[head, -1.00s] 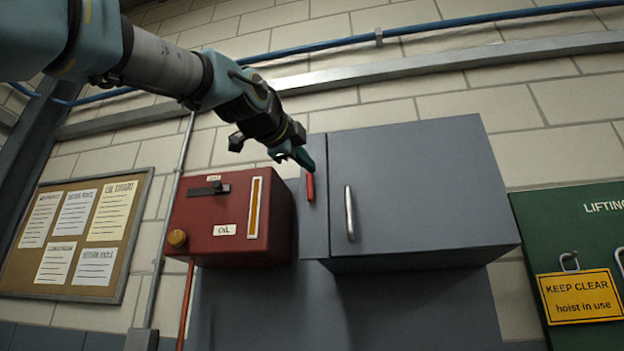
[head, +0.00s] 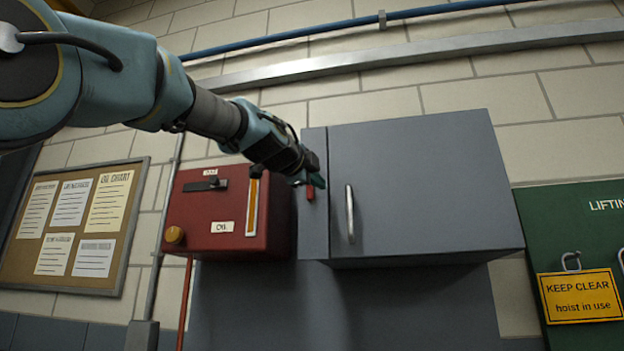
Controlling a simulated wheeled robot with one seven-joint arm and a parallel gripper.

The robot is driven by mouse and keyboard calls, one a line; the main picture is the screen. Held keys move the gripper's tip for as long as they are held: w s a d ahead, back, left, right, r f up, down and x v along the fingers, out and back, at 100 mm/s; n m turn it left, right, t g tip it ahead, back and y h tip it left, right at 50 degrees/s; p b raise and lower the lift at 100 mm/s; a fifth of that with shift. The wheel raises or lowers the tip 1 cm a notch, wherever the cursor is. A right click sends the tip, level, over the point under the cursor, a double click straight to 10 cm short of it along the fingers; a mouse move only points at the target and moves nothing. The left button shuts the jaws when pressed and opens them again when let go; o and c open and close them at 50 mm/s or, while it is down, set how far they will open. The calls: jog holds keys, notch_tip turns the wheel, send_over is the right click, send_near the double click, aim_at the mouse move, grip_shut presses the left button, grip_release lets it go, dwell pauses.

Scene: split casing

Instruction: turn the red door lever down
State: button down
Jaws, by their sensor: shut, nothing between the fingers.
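The red door lever (head: 310,192) hangs on the narrow grey panel at the left side of the grey cabinet. Its lower part shows and points down; its upper part is hidden behind my gripper. My gripper (head: 318,181) has its green fingertips right at the upper part of the lever. The fingers are shut and hold nothing. I cannot tell whether they touch the lever.
The grey cabinet door (head: 425,185) has a vertical silver handle (head: 350,214) right of the lever. A red oil box (head: 200,240) stands close on the left, below my arm. A blue pipe (head: 290,38) and a metal rail run above.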

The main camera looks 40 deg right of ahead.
aim_at(313, 190)
jog(key=shift+w+f, duration=0.15)
jog(key=shift+w, duration=0.8)
jog(key=shift+w+a+f+m+b, duration=0.15)
jog(key=shift+w+m+b, duration=0.3)
jog(key=shift+b, duration=0.45)
jog(key=shift+w, duration=0.15)
